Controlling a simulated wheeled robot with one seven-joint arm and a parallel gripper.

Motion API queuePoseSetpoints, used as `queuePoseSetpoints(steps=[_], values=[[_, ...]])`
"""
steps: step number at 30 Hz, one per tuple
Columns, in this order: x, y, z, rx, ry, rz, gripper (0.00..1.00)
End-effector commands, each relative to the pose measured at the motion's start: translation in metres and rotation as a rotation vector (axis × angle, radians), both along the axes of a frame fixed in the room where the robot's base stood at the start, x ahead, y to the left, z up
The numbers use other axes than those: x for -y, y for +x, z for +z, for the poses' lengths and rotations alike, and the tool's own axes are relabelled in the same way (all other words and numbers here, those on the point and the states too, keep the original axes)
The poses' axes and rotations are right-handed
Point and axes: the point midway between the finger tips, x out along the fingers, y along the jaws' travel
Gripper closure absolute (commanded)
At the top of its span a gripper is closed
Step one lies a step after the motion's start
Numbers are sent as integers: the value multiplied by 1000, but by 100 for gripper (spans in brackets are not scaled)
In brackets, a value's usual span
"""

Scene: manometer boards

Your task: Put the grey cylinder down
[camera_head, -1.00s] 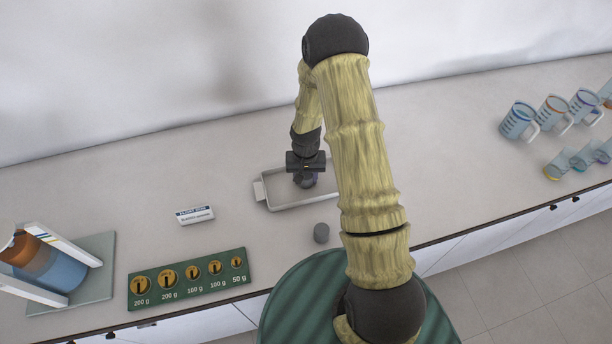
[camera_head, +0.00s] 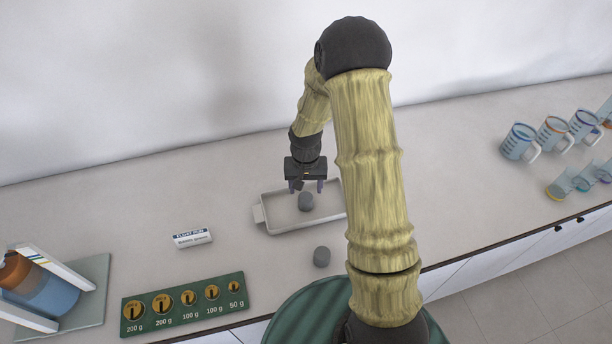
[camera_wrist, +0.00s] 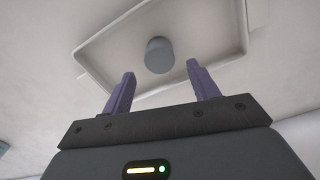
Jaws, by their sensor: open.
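A grey cylinder (camera_head: 305,201) stands inside the shallow white tray (camera_head: 264,217) on the counter. In the wrist view the same cylinder (camera_wrist: 159,55) sits on the tray floor, beyond the fingertips and apart from them. My gripper (camera_head: 306,187) is open and empty, above and just behind the cylinder; its two purple fingers (camera_wrist: 158,72) show spread apart in the wrist view.
A green weight board (camera_head: 183,306) lies front left, with a small label block (camera_head: 193,238) behind it. An apparatus with an orange and blue vessel (camera_head: 45,290) stands far left. Several measuring jugs (camera_head: 519,142) and beakers (camera_head: 560,183) stand right.

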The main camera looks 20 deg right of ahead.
Motion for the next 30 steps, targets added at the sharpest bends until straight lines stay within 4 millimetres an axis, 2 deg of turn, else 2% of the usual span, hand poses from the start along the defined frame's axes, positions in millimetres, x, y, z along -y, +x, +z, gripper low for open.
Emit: queuePoseSetpoints(steps=[6, 12, 30], values=[[0, 0, 33, 3, 1, -1, 40], [0, 0, 54, 0, 0, -1, 40], [0, -1, 57, -1, 0, 0, 40]])
